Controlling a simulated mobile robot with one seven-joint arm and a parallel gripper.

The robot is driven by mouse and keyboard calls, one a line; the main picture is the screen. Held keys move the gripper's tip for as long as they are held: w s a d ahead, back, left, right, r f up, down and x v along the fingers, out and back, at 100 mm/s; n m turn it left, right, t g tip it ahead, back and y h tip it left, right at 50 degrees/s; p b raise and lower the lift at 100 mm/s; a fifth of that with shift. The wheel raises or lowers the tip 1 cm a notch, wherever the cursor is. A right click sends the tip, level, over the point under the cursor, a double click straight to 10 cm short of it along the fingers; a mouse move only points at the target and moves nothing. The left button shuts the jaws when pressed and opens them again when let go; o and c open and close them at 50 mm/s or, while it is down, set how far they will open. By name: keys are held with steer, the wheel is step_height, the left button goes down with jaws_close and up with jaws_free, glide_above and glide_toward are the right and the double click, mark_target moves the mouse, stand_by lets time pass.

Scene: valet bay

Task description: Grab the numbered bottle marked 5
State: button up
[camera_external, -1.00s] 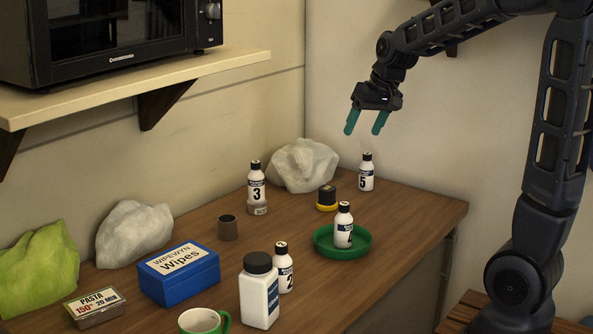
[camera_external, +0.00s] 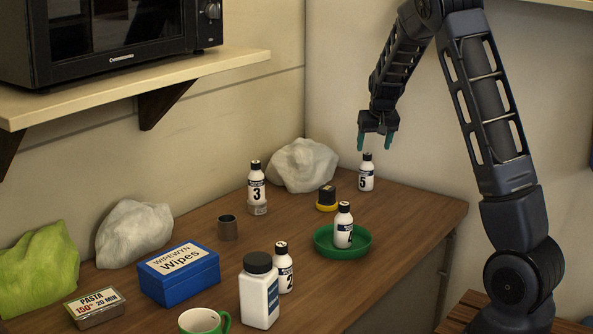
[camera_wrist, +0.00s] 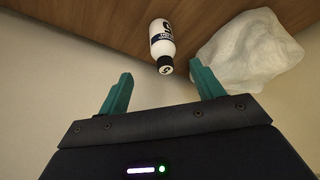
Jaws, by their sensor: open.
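The bottle marked 5 (camera_external: 366,174) is small and white with a black cap and a dark label. It stands upright at the back of the wooden counter, near the wall corner. My gripper (camera_external: 376,142) is open and empty, pointing down just above this bottle's cap and slightly to its right.
A crumpled whitish bag (camera_external: 302,166) lies left of the bottle; it also shows in the wrist view (camera_wrist: 245,52). A black and yellow item (camera_external: 327,198), bottle 3 (camera_external: 256,186) and a green dish (camera_external: 342,251) holding another bottle (camera_external: 343,226) stand nearby. Walls close the back.

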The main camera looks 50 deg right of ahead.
mark_target(368, 161)
steer(key=x, duration=0.5)
steer(key=shift+d+f, duration=0.1)
steer(key=shift+f, duration=0.1)
steer(key=shift+w+x, duration=0.2)
steer(key=shift+x, duration=1.2)
steer(key=shift+w+x, duration=0.2)
steer(key=shift+x, duration=1.2)
steer(key=shift+r, duration=0.1)
steer(key=c, duration=1.2)
steer(key=shift+o, duration=0.2)
